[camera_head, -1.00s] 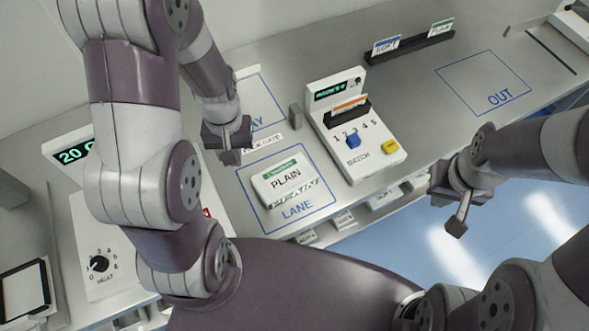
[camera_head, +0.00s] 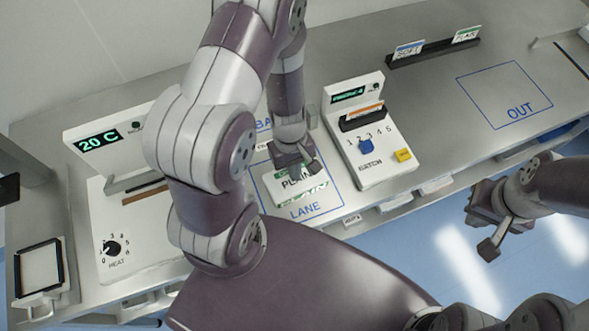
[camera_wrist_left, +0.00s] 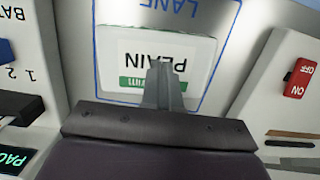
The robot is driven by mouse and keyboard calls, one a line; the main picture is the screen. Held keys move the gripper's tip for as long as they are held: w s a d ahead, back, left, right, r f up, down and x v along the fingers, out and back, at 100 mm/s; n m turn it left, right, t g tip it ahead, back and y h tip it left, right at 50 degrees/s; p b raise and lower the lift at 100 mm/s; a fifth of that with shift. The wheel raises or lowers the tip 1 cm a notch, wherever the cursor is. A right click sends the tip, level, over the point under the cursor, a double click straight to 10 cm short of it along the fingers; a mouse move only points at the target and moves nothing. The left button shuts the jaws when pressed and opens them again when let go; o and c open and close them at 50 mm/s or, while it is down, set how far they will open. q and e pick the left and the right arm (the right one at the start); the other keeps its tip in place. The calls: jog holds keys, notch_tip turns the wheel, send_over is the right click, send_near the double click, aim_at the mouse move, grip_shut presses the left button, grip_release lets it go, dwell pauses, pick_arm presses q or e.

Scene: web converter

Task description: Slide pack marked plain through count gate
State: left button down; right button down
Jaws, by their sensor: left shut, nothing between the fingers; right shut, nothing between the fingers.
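The white pack marked PLAIN (camera_head: 316,190), with a green band, lies flat inside the blue LANE outline (camera_head: 305,211). In the left wrist view the pack (camera_wrist_left: 135,55) lies below my fingers, its print upside down. My left gripper (camera_head: 305,172) is shut and empty at the pack's far edge, its fingertips overlapping the green band in view. I cannot tell whether they touch it. The count gate is mostly hidden behind my left arm; only part of a white label (camera_head: 264,147) shows. My right gripper (camera_head: 490,235) is shut and empty, out over the blue floor.
A white batch box (camera_head: 372,170) with a blue knob (camera_head: 366,146) and yellow button (camera_head: 403,155) stands right of the lane. A heat unit (camera_head: 135,255) reading 20 C stands left. The OUT outline (camera_head: 500,120) is empty. A black card rack (camera_head: 433,53) stands behind.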

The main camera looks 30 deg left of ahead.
pick_arm(q)
jog(key=shift+s+f, duration=0.3)
jog(key=shift+f+b, duration=0.3)
jog(key=shift+f, duration=0.2)
jog(key=shift+s, duration=0.15)
pick_arm(e)
jog(key=shift+s+f, duration=0.25)
jog(key=shift+s, duration=0.15)
jog(key=shift+r, duration=0.1)
